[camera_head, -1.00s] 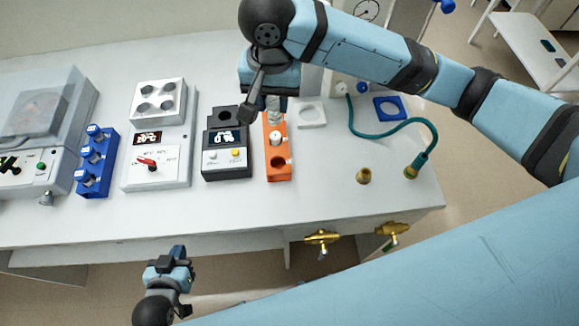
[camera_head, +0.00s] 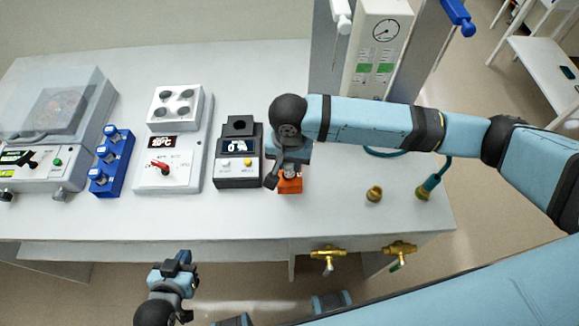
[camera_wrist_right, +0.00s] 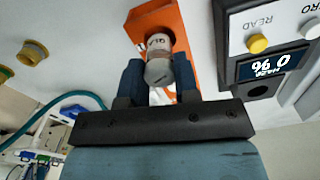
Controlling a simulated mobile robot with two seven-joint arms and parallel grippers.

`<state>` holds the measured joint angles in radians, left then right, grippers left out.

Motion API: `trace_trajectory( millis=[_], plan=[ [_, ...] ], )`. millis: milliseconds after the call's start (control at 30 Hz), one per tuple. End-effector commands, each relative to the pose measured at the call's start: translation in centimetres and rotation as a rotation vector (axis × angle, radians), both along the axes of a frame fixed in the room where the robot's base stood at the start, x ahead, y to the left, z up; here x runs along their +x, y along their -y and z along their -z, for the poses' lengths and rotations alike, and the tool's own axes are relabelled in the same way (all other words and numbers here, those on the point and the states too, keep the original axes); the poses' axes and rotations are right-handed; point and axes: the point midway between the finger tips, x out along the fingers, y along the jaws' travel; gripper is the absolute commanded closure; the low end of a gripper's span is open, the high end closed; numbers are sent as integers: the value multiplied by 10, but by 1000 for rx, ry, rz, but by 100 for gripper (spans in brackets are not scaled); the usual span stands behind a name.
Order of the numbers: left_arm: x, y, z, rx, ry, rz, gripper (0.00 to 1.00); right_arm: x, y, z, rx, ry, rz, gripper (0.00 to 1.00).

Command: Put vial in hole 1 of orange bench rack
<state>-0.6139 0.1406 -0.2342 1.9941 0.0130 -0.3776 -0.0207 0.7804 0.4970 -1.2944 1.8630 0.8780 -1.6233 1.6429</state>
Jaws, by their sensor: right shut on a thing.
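My right gripper (camera_head: 288,172) is over the orange bench rack (camera_head: 290,187) and hides most of it. In the right wrist view the right gripper (camera_wrist_right: 160,78) is shut on a vial (camera_wrist_right: 157,72) with a pale, greyish top. The orange rack (camera_wrist_right: 152,17) lies just beyond it. A whitish labelled part (camera_wrist_right: 158,42) shows directly past the vial's top; I cannot tell whether it is the same vial or another one. The vial's lower end and the holes are hidden. My left gripper (camera_head: 178,262) is in front of the bench, away from the rack.
A black meter (camera_head: 238,165) stands close left of the rack. Further left are a white hotplate-like device (camera_head: 170,165), a blue rack (camera_head: 110,165) and a clear-lidded machine (camera_head: 50,110). Brass fittings (camera_head: 374,194) and a teal hose (camera_head: 435,180) are to the right.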

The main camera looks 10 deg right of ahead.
Motion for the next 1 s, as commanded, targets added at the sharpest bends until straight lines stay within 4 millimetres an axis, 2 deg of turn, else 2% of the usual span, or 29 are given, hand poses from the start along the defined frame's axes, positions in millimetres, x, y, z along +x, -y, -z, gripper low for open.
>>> trace_trajectory(
  millis=[233,567,967,1000],
  plan=[
    [0,1,-1,-1,0,-1,100,-1,0,34,-1,-2,-1,94],
    [0,1,-2,-1,-1,0,100,-1,0,37,-1,-2,-1,94],
    [0,0,-6,0,0,-2,100,-2,0,51,-2,-5,0,94],
    [-1,0,-5,1,0,-3,100,-3,1,52,-3,-6,0,69]
  ],
)
